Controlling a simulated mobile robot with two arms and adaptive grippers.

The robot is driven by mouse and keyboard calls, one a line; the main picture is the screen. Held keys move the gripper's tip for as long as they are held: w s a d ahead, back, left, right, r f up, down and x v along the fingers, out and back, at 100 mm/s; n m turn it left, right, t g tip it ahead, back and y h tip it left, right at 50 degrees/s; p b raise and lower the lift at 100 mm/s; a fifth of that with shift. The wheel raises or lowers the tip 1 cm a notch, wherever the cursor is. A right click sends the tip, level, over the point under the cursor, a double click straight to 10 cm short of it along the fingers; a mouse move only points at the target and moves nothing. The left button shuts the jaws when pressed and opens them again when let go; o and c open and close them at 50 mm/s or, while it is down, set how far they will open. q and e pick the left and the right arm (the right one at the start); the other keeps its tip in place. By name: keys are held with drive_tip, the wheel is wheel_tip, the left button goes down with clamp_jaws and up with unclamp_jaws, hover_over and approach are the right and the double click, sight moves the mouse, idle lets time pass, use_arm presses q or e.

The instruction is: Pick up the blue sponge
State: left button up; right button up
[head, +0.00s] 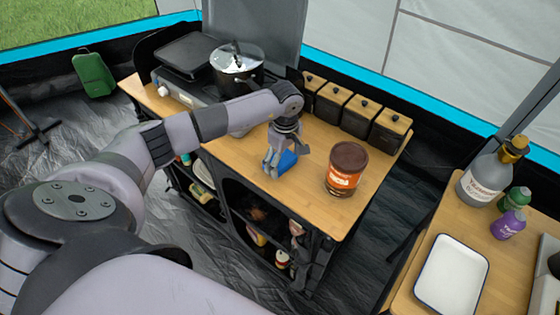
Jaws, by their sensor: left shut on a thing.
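The blue sponge (288,161) is at the front part of the wooden counter (337,217), in the middle of the head view. My left gripper (273,168) points down at it from above, and its fingers are shut on the sponge. The fingers cover the sponge's left part. I cannot tell whether the sponge still touches the counter. My right gripper is not in view.
A brown can (347,168) stands right of the sponge. Several wooden-lidded canisters (357,116) line the back edge. A pot (237,66) sits on the stove at left. A second table at right holds a white tray (451,275) and bottles (487,177).

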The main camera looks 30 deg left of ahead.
use_arm(q)
drive_tip(key=shift+r, duration=0.1)
drive_tip(key=shift+w+r, duration=0.1)
drive_tip(key=shift+r, duration=0.45)
wheel_tip(320, 180, up, 17)
drive_tip(key=b, duration=0.5)
wheel_tip(320, 180, up, 10)
drive_tip(key=p, duration=0.1)
hover_over(285, 162)
drive_tip(key=shift+f, duration=0.15)
drive_tip(key=shift+o, duration=1)
drive_tip(key=c, duration=0.5)
drive_tip(key=shift+o, duration=0.2)
